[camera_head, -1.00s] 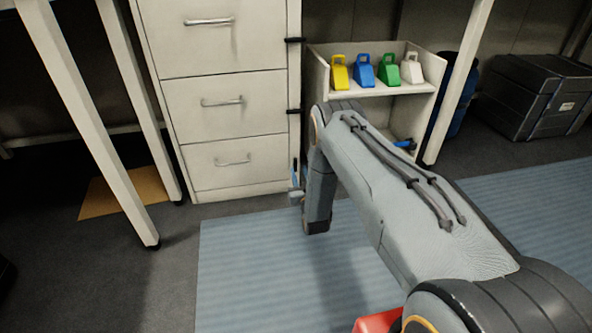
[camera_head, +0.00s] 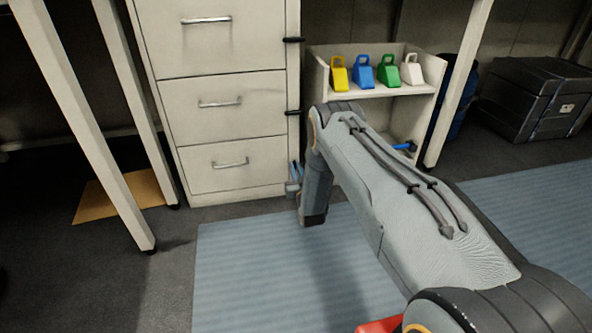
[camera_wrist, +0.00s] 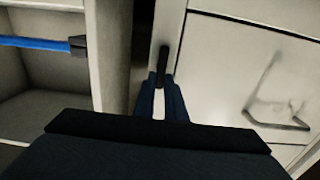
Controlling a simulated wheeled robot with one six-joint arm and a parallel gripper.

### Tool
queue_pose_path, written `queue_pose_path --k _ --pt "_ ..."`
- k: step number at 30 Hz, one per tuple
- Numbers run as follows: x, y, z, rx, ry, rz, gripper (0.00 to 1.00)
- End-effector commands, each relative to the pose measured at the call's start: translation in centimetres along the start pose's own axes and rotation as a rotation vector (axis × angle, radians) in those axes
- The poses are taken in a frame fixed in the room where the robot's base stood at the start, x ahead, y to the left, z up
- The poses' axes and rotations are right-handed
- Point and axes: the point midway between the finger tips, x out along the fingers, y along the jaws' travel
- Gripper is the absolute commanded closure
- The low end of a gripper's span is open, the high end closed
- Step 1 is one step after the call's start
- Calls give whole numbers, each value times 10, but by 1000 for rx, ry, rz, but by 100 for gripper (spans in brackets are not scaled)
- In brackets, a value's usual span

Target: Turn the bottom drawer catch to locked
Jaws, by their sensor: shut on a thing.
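The pale cabinet has three drawers, and the bottom drawer (camera_head: 235,178) is closed. Its catch (camera_wrist: 163,66) is a small black bar on the frame strip at the drawer's edge, seen in the wrist view. It lies along the strip, upright, unlike the two upper catches, which lie crosswise. My gripper (camera_wrist: 161,80) has its two dark blue fingers on either side of the catch's near end, shut on it. In the head view my gripper (camera_head: 295,172) is at the cabinet's lower right edge, and the bottom catch cannot be made out there.
The upper catches (camera_head: 293,40) and (camera_head: 292,112) are black bars. A shelf unit (camera_head: 385,92) with several coloured scoop-like holders stands right of the cabinet, a blue item (camera_head: 405,146) on its lower level. A table leg (camera_head: 90,125) stands at left. A blue mat (camera_head: 250,270) covers the floor.

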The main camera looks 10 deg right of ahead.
Motion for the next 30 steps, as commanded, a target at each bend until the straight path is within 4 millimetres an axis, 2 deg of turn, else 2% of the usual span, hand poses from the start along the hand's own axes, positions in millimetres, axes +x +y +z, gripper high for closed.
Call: queue_pose_path --k 11,30 --pt "-1 2 0 105 -1 1 100" --pt "-1 11 4 679 -1 1 100"
